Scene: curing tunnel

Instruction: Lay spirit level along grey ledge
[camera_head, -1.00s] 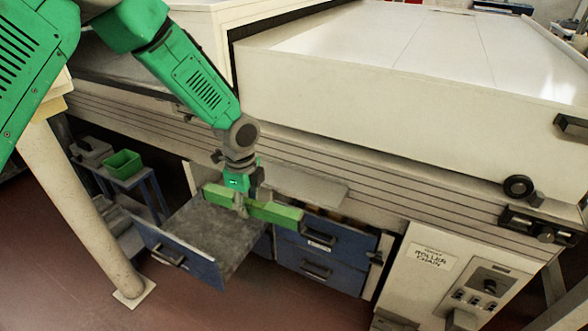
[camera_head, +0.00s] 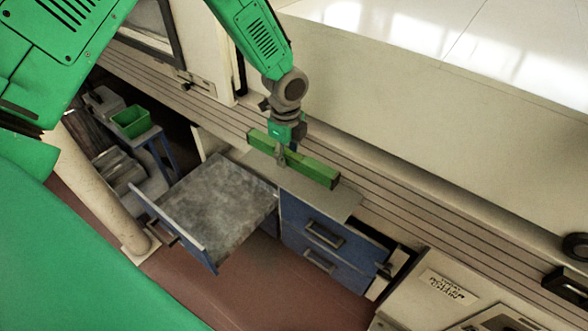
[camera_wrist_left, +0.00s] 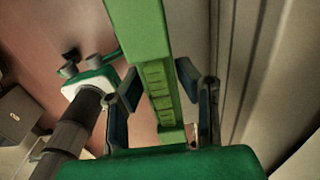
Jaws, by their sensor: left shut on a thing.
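The spirit level is a long green bar (camera_head: 315,172). My left gripper (camera_head: 281,158) is shut on it near its middle. In the left wrist view the level (camera_wrist_left: 150,45) runs lengthwise between the two fingers (camera_wrist_left: 160,90). The grey ledge (camera_head: 335,203) is a thin flat strip along the tunnel's side, above the blue drawers. In the head view the level lies over the ledge, roughly parallel to it and near its wall side. I cannot tell whether it touches the ledge. Part of the ledge is hidden behind the level and gripper. My right gripper is not seen.
An open blue drawer (camera_head: 172,230) with a grey top surface (camera_head: 215,200) sticks out left of the shut blue drawers (camera_head: 322,245). A green bin (camera_head: 131,122) stands at the left near a cream post (camera_head: 105,190). The ribbed tunnel wall (camera_head: 400,215) rises behind the ledge.

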